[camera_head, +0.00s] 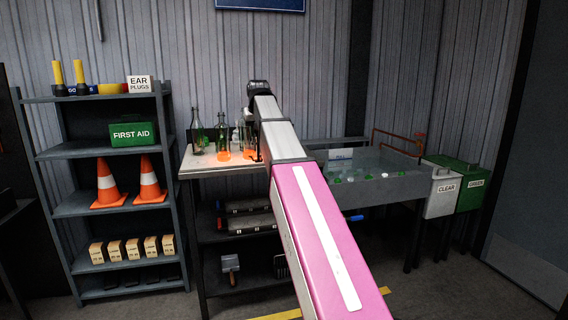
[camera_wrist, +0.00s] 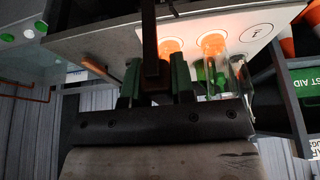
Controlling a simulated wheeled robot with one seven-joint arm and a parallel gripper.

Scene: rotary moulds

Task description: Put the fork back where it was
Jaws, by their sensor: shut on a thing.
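My gripper (camera_wrist: 156,82) shows in the wrist view, with a green finger on each side of a dark, narrow bar. I take this bar to be the handle of the fork (camera_wrist: 150,45); it runs up from between the fingers across the edge of the light worktop. The fork's far end cannot be made out. In the head view my arm reaches over the worktop (camera_head: 200,161), and its wrist hangs near the glass bottles. The fingers and fork cannot be made out clearly there.
A grey basin (camera_head: 375,187) with glass pieces is to the right. Shelves with cones (camera_head: 108,185) stand left. Bins marked clear (camera_head: 440,190) and green (camera_head: 474,185) stand far right.

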